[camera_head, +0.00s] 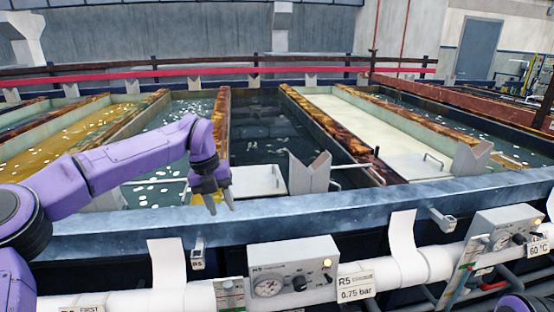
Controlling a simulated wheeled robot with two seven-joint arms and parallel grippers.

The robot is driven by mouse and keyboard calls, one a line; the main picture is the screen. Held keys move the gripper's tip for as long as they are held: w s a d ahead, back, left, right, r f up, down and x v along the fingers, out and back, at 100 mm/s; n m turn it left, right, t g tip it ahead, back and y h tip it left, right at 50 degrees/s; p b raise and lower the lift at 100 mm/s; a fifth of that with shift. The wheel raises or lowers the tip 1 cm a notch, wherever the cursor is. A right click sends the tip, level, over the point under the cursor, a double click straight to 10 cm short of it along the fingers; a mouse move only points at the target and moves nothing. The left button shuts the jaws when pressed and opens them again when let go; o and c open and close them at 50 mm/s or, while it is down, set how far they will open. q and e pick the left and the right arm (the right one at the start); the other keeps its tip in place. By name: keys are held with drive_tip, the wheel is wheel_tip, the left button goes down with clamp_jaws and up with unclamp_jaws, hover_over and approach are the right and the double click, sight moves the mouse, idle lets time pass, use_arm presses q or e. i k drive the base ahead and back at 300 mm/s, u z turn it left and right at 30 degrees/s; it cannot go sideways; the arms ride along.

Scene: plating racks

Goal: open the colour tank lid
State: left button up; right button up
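My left gripper (220,204) hangs fingers-down over the near ends of the tanks, its two fingertips apart and nothing between them. A pale grey lid (258,182) with a bar handle lies at the near end of the dark tank, just right of the gripper; touching or apart, I cannot tell. A second pale lid (412,167) with a handle lies at the near end of the cream tank (370,125).
A blue-grey front rail (330,208) runs across below the tanks. A V-notched grey block (309,172) stands right of the near lid. A gauge box (293,272) and a white pipe (200,295) are in front. An amber tank (75,137) lies at the left.

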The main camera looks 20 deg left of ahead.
sight(263, 180)
drive_tip(key=i, duration=1.35)
drive_tip(key=z, duration=0.05)
